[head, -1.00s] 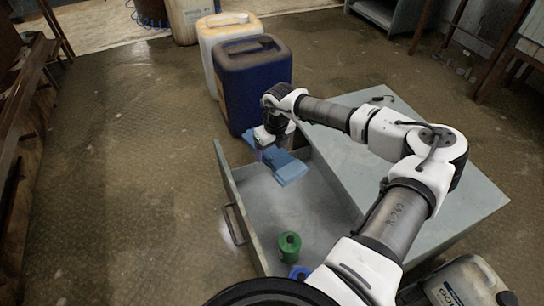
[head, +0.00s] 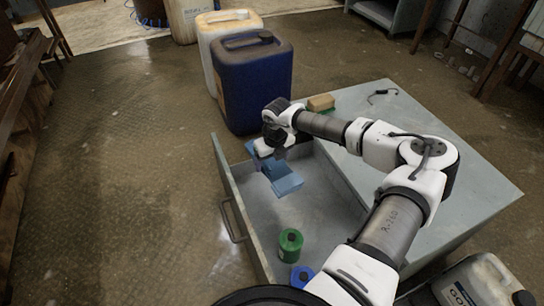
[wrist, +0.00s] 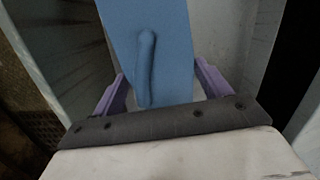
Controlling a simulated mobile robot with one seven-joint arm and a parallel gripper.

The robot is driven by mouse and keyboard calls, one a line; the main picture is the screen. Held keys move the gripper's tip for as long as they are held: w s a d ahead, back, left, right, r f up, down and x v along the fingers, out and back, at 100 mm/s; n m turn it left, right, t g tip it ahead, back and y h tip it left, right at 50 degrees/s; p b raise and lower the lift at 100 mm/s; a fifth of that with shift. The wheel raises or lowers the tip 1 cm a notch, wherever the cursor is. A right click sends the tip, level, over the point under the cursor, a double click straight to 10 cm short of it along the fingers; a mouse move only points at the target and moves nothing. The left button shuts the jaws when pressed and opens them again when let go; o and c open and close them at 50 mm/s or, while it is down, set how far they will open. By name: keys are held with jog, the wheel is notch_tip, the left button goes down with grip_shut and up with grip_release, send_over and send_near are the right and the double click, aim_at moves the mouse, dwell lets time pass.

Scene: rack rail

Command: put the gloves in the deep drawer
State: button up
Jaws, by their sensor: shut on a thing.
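The blue gloves (head: 286,183) hang from my gripper (head: 267,154), inside the outline of the open drawer at its far end. In the wrist view the gloves (wrist: 170,40) lie between the two purple fingers of my gripper (wrist: 162,88), which is shut on them. The deep drawer (head: 262,212) is pulled out from the grey cabinet, with its handle on the left. I cannot tell whether the gloves touch the drawer floor.
A green roll (head: 290,244) and a blue item (head: 302,276) stand at the drawer's near end. The grey cabinet top (head: 440,175) carries a tan block (head: 321,102) and a small black cord (head: 382,94). A dark blue canister (head: 253,85) stands just beyond the drawer.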

notch_tip(320, 180, down, 21)
jog(key=b, duration=1.4)
jog(key=shift+b, duration=0.3)
jog(key=o, duration=1.1)
notch_tip(320, 180, up, 16)
jog(key=p, duration=1.2)
